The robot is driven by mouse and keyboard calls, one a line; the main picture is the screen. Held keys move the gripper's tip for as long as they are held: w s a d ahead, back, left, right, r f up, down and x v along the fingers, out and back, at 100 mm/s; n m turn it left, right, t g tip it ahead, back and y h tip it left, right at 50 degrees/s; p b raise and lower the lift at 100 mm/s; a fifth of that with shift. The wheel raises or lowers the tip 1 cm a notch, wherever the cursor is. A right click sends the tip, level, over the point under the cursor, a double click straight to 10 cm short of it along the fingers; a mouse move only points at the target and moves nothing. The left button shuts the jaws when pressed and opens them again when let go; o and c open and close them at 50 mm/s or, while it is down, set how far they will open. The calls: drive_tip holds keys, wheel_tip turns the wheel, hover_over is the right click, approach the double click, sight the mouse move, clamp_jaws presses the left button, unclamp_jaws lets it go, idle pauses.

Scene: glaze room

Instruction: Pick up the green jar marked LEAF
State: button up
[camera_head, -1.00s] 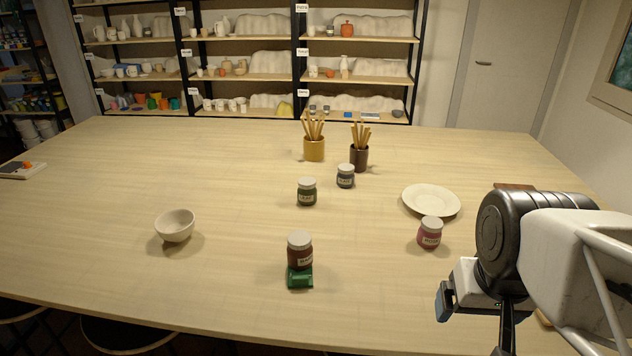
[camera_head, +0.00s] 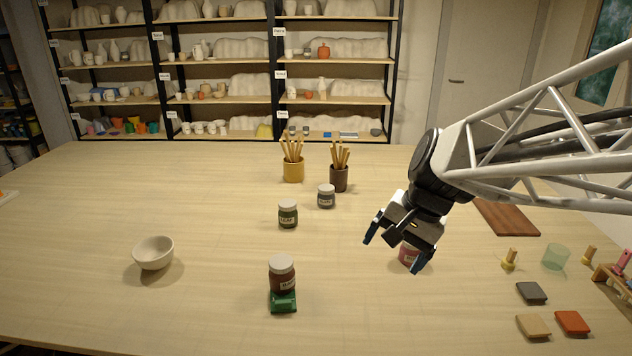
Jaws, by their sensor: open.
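The green jar marked LEAF (camera_head: 288,215) stands upright near the middle of the table, with a pale lid and a label facing me. My gripper (camera_head: 395,248) is open and empty, with blue-tipped fingers pointing down. In the picture it is right of and a little lower than the green jar, clear of it. It overlaps a pink jar (camera_head: 407,257), which is partly hidden. I cannot tell whether gripper and pink jar touch.
A dark blue-grey jar (camera_head: 326,197) stands behind and right of the green one. A brown jar (camera_head: 282,277) stands on or against a green block (camera_head: 284,302) in front. A bowl (camera_head: 154,253) is left. Yellow (camera_head: 293,170) and dark (camera_head: 339,179) stick holders stand behind.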

drive_tip(key=w+a+f+m+y, duration=0.1)
drive_tip(key=w+a+m+y, duration=0.15)
drive_tip(key=w, duration=0.45)
drive_tip(key=w+a+f+m+g+y, duration=0.1)
drive_tip(key=w+a+f+m, duration=0.1)
drive_tip(key=w+a, duration=0.35)
drive_tip(key=w+a+f+m+y, duration=0.1)
drive_tip(key=w+a+m+y, duration=0.1)
drive_tip(key=w, duration=0.7)
drive_tip(key=m+y, duration=0.4)
drive_tip(key=m, duration=0.3)
approach(291, 203)
drive_tip(key=x, duration=0.3)
drive_tip(key=shift+w+a+f, duration=0.1)
drive_tip(key=shift+w+a, duration=0.1)
drive_tip(key=shift+w, duration=0.05)
drive_tip(key=shift+x, duration=1.3)
drive_tip(key=shift+a, duration=0.1)
drive_tip(key=shift+x, duration=2.5)
drive_tip(key=shift+s, duration=0.1)
drive_tip(key=shift+c, duration=0.3)
drive_tip(key=c, duration=1.1)
